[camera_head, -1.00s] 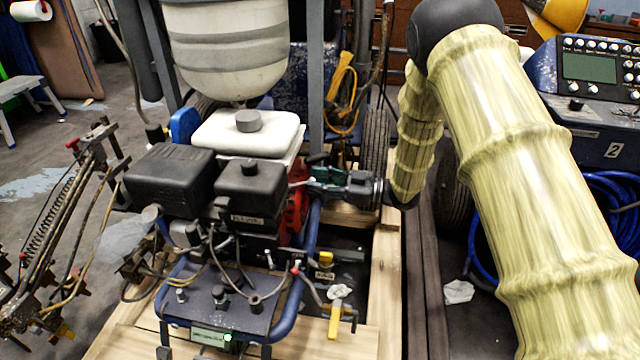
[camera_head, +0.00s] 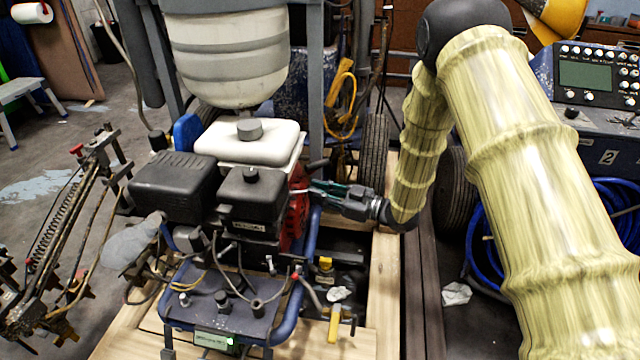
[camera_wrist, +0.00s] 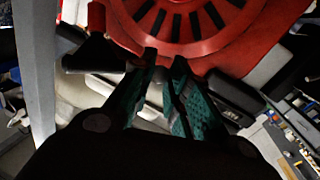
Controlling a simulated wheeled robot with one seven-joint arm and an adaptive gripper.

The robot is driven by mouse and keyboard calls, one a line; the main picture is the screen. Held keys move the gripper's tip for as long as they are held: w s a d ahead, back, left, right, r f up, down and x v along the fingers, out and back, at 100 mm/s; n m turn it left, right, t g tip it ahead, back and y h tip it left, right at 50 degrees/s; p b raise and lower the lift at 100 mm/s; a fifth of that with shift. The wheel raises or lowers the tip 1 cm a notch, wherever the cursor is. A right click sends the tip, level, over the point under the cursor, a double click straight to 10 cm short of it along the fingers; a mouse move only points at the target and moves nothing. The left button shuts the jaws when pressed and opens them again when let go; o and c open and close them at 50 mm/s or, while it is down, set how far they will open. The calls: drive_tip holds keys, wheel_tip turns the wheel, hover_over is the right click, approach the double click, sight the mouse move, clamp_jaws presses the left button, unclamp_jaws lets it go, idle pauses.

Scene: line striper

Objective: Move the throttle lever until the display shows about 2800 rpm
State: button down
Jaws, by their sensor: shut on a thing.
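The engine (camera_head: 245,185) has a white tank on top and a red recoil housing (camera_head: 300,205) on its right side; the housing fills the top of the wrist view (camera_wrist: 190,25). My gripper (camera_head: 318,188), with teal fingers, reaches in from the right beside the housing. In the wrist view its fingertips (camera_wrist: 164,62) are closed on a small part, taken as the throttle lever, mostly hidden between them. A dark flared piece (camera_wrist: 95,52) lies left of the fingertips. The small green-lit display (camera_head: 215,340) sits at the front of the engine frame; its digits are too small to read.
A blue-framed plate (camera_head: 230,300) with knobs is in front of the engine. A yellow-handled valve (camera_head: 335,325) stands to its right. A control box with a grey screen (camera_head: 585,75) and coiled blue hose (camera_head: 610,215) are at the right. A spring-loaded linkage (camera_head: 70,205) is at the left.

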drive_tip(key=shift+s+f+m+t+h+p, duration=0.1)
drive_tip(key=shift+s+m+t+h+p, duration=0.5)
drive_tip(key=shift+t, duration=0.25)
drive_tip(key=shift+s+m+t+h+p, duration=0.25)
drive_tip(key=shift+s+m+t+h, duration=0.15)
drive_tip(key=shift+m+t, duration=0.4)
drive_tip(key=c, duration=1.3)
unclamp_jaws()
drive_tip(key=shift+c, duration=0.2)
drive_tip(key=v, duration=1.2)
